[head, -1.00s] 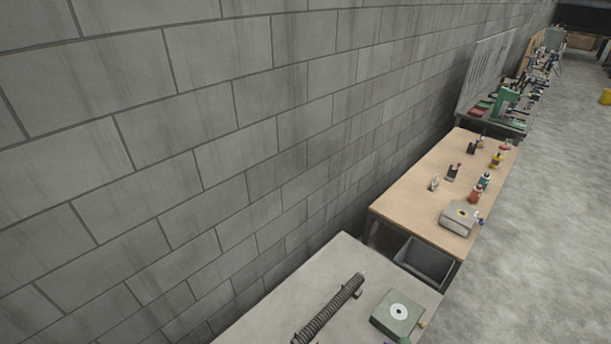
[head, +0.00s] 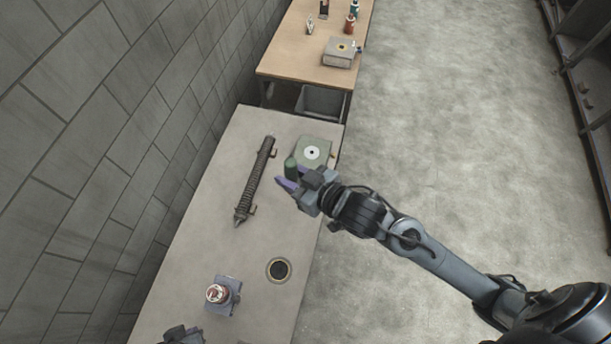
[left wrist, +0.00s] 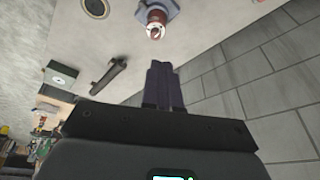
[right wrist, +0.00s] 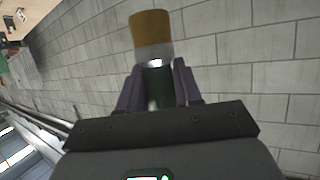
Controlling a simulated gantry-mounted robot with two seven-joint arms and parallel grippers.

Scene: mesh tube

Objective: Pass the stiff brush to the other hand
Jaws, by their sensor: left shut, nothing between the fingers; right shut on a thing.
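The stiff brush shows in the right wrist view with a tan-brown bristle end (right wrist: 151,28), a pale collar and a dark green handle. My right gripper (right wrist: 158,88) is shut on the handle, between two purple fingers. In the head view, my right gripper (head: 289,182) is by the green block's near edge, with the brush's green handle (head: 290,167) standing up from it; the bristle end is not visible there. My left gripper (left wrist: 165,68) is shut and empty in the left wrist view. A dark piece at the bottom edge of the head view may be part of it.
On the grey table (head: 190,243) lie a ribbed dark mesh tube (head: 255,180), a green block (head: 325,150) with a white disc, a dark round inset (head: 279,270) and a red-and-white container (head: 216,293) on a blue-grey base. A block wall (head: 60,150) bounds the left side.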

